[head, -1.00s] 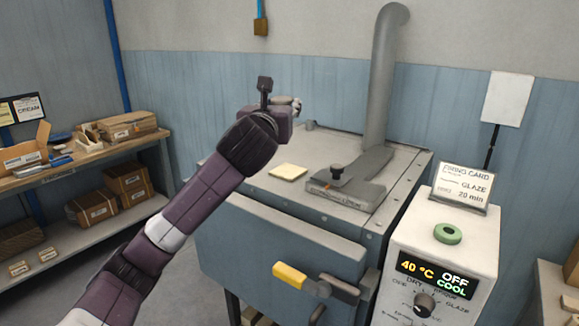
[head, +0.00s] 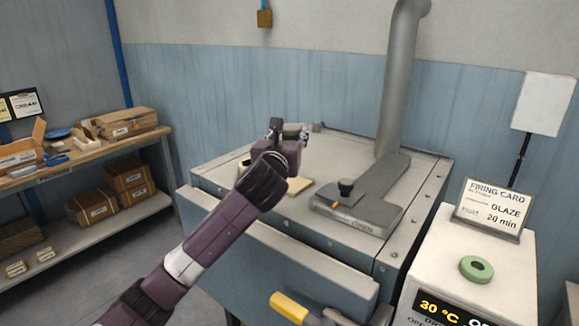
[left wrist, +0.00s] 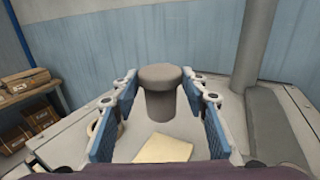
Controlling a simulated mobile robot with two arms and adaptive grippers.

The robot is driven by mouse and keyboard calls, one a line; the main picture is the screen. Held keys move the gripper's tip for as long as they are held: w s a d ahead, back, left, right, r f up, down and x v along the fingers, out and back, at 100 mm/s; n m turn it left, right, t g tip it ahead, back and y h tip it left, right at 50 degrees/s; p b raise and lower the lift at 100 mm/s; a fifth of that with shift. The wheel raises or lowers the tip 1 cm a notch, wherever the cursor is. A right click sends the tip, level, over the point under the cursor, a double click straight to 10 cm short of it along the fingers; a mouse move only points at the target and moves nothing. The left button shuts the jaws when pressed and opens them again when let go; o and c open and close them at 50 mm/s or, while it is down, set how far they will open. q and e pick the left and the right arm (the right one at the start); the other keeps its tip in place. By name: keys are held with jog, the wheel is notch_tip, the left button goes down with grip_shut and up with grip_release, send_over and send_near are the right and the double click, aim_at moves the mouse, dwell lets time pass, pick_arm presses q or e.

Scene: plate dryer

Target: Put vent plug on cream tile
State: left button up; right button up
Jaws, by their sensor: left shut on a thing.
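The vent plug (left wrist: 160,90), a grey-brown stub with a wider round head, is upright between the fingers of my left gripper (left wrist: 160,92) in the left wrist view. The fingers are shut on it. In the head view my left gripper (head: 288,132) is above the top of the kiln-like box, and the arm hides most of the plug. The cream tile (left wrist: 163,148) lies flat on the box top, below and nearer than the plug in the wrist view. In the head view the tile (head: 299,187) is partly hidden by my gripper. My right gripper is out of view.
A pale ring (left wrist: 104,128) lies left of the tile. A grey vent housing (head: 358,212) with a black knob (head: 346,185) and a flue pipe (head: 404,80) stand to the right. A control box (head: 510,262) with a green ring (head: 476,268) is further right.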

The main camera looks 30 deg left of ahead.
pick_arm(q)
notch_tip(320, 180, down, 5)
jog(key=shift+s+r, duration=0.1)
jog(key=shift+f, duration=0.35)
notch_tip(320, 180, down, 2)
jog(key=shift+f, duration=0.75)
jog(key=o, duration=1.2)
jog(key=shift+o, duration=0.2)
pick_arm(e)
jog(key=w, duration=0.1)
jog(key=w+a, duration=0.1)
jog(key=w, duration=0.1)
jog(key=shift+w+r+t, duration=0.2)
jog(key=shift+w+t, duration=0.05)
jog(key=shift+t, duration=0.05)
